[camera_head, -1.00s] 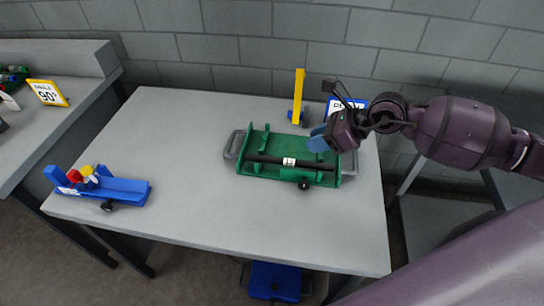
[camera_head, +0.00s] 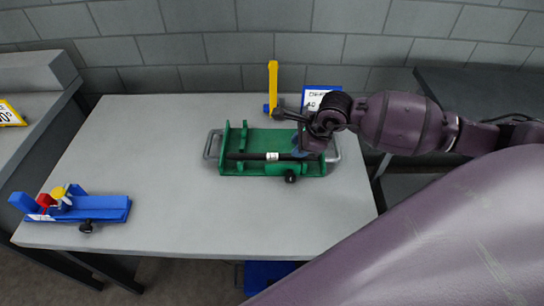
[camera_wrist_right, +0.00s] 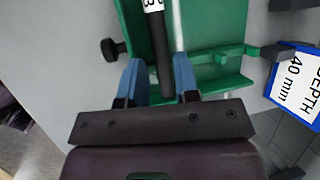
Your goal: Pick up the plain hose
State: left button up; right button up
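The plain hose (camera_head: 247,157) is a straight black tube with a white label. It lies lengthwise in the green tray (camera_head: 262,140) on the grey table. In the right wrist view the hose (camera_wrist_right: 161,52) runs between my two blue fingers. My right gripper (camera_head: 301,148) is over the right end of the tray. In the wrist view the gripper (camera_wrist_right: 159,62) is open, with a finger on each side of the hose and gaps visible. I cannot tell how far the fingertips reach down beside it. My left gripper is out of view.
A yellow post on a blue base (camera_head: 272,85) and a depth sign (camera_head: 318,98) stand behind the tray. A black knob (camera_head: 291,178) sticks out at its front. A blue fixture (camera_head: 100,210) with red and yellow parts stands at front left. The table between is clear.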

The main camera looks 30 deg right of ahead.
aim_at(272, 157)
jog(key=shift+b+x, duration=0.3)
jog(key=shift+x, duration=2.3)
jog(key=shift+s+d+f, duration=0.1)
jog(key=shift+s, duration=0.05)
jog(key=shift+c, duration=0.3)
grip_shut()
